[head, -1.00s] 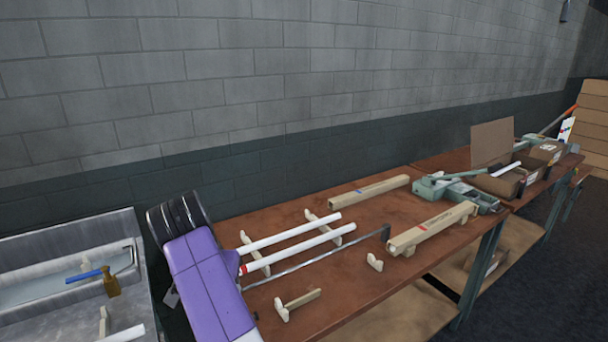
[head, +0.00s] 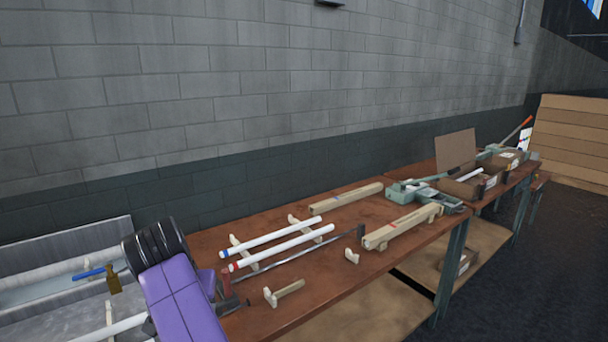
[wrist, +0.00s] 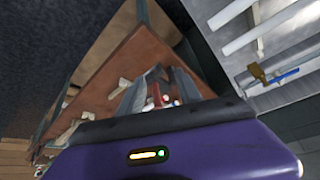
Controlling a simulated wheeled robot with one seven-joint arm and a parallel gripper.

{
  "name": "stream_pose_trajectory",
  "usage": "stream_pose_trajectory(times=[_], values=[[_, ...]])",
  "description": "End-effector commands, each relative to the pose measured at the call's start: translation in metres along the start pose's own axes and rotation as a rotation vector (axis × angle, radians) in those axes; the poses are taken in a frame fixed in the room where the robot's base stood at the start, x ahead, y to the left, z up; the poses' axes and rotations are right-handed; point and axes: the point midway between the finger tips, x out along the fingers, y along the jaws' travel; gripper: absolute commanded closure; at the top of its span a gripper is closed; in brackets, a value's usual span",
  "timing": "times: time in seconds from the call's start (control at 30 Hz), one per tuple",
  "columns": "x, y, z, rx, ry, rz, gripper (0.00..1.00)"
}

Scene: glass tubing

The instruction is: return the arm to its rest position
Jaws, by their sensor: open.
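My gripper (head: 232,296) shows in part as dark fingers beside my purple arm, at the near left edge of the brown bench (head: 330,262). In the wrist view the two fingers of my gripper (wrist: 158,92) are apart, with no object clearly held between them. The bench (wrist: 128,62) shows past them, tilted in that view. Two glass tubes lie on supports on the bench, the nearer tube (head: 285,247) with a red end and the farther tube (head: 270,238) with a blue end. My arm hides part of the bench's left end.
A grey basin (head: 60,248) stands at the left, with a blue-handled brush (head: 92,272) in it. A long thin rod (head: 310,251) and wooden blocks lie on the bench. Green tools (head: 425,195) and open boxes (head: 468,188) stand farther right. Dark floor (head: 530,280) is open at the right.

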Motion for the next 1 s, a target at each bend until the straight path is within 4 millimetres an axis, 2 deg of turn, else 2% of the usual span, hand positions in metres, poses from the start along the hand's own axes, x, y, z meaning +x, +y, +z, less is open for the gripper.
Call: stream_pose_trajectory(times=[0.3,0.4,0.53,0.67,0.77,1.0], values=[[-0.028,-0.031,-0.050,-0.062,0.226,-0.142,0.59],[-0.030,-0.037,-0.058,-0.085,0.313,-0.191,0.59],[-0.026,-0.035,-0.060,-0.110,0.423,-0.245,0.59],[-0.017,-0.023,-0.053,-0.128,0.527,-0.287,0.59],[-0.008,-0.005,-0.040,-0.138,0.613,-0.312,0.59],[0.007,0.060,0.016,-0.147,0.807,-0.334,0.59]])
